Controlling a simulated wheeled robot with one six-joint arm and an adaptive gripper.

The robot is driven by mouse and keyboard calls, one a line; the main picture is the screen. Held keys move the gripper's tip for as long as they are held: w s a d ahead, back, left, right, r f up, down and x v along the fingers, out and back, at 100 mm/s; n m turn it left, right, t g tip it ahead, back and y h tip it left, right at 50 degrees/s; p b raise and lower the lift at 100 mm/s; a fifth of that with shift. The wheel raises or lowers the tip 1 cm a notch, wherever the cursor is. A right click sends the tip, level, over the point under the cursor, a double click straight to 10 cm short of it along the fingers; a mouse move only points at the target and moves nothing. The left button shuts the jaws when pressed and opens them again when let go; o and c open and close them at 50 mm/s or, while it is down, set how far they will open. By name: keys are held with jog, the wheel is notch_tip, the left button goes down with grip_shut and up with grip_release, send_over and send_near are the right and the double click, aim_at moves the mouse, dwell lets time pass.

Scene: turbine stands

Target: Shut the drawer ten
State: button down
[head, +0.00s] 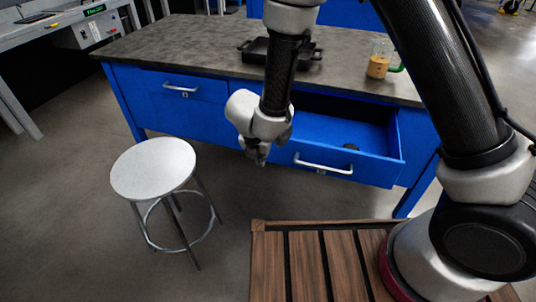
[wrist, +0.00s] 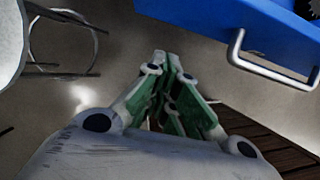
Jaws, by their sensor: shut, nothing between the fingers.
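The blue workbench has two drawers. The right drawer (head: 367,166) is pulled out, with a small dark item (head: 351,147) inside and a silver bar handle (head: 323,166) on its front. The left drawer (head: 175,97) is shut. I cannot read a number ten on either one. My gripper (head: 261,160) is shut and empty, just left of the open drawer's front and apart from the handle. In the wrist view my gripper (wrist: 168,70) points past the drawer's handle (wrist: 262,66), which is at the upper right.
A round stool (head: 153,169) stands left of my gripper. On the grey benchtop (head: 190,48) are a black tray (head: 281,52) and a glass jug (head: 379,62) with amber contents. A slatted wooden surface (head: 305,265) is in front. Floor between stool and wood is clear.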

jog(key=w+d+f, duration=0.2)
jog(key=w+f, duration=0.2)
jog(key=w, duration=0.1)
jog(key=shift+w+f, duration=0.25)
jog(key=shift+w, duration=0.05)
